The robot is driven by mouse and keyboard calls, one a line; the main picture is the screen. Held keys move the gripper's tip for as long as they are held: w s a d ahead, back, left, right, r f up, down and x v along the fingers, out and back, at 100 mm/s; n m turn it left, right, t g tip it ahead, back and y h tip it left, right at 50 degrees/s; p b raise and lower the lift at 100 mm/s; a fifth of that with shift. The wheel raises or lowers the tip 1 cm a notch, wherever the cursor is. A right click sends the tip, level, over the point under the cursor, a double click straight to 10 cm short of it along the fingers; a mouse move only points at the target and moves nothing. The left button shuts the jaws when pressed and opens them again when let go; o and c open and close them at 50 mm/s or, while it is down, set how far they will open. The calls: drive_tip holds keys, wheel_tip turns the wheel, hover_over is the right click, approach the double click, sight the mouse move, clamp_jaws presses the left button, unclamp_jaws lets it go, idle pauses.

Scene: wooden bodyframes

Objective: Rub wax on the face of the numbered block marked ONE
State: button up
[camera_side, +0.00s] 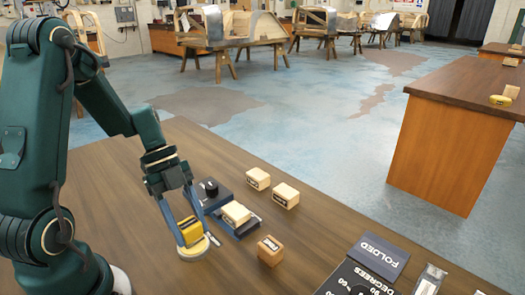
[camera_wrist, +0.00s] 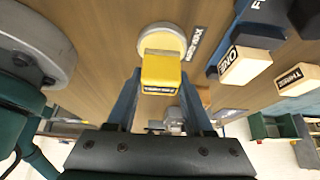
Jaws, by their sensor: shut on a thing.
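My gripper (camera_side: 188,232) is shut on a yellow block (camera_wrist: 161,75), which also shows in the side view (camera_side: 190,230). The yellow block is over a round cream disc (camera_wrist: 162,42) on the table; I cannot tell whether they touch. A small label lies beside the disc. The pale wooden block marked ONE (camera_wrist: 243,65) sits in a dark blue fixture (camera_wrist: 262,33) with a black knob. In the side view the block (camera_side: 236,213) is in the fixture (camera_side: 246,232), just right of my gripper. My gripper is apart from it.
Two pale blocks (camera_side: 258,178) (camera_side: 286,194) stand behind the fixture; the wrist view shows one marked THREE (camera_wrist: 298,79). A browner block (camera_side: 271,249) stands in front of the fixture. Dark printed panels (camera_side: 380,258) lie at the front right. Another bench (camera_side: 455,130) stands beyond the floor.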

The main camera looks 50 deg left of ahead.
sight(190, 224)
drive_tip(key=shift+f, duration=0.55)
idle(1.4)
drive_tip(key=shift+r, duration=3.55)
drive_tip(key=shift+w+d+r, duration=0.1)
drive_tip(key=shift+d, duration=0.05)
drive_tip(key=w+r+n+t+y, duration=0.2)
drive_tip(key=r+n+t+y, duration=0.1)
drive_tip(key=n, duration=0.6)
drive_tip(key=w+d+r+n+t+y, duration=0.1)
drive_tip(key=w+r+n+t+y, duration=0.1)
drive_tip(key=n, duration=0.6)
wheel_tip(190, 224, up, 2)
drive_tip(key=shift+w+r+n+t+y, duration=0.15)
drive_tip(key=shift+r+n+t+y, duration=0.1)
drive_tip(key=shift+n+t+y, duration=0.2)
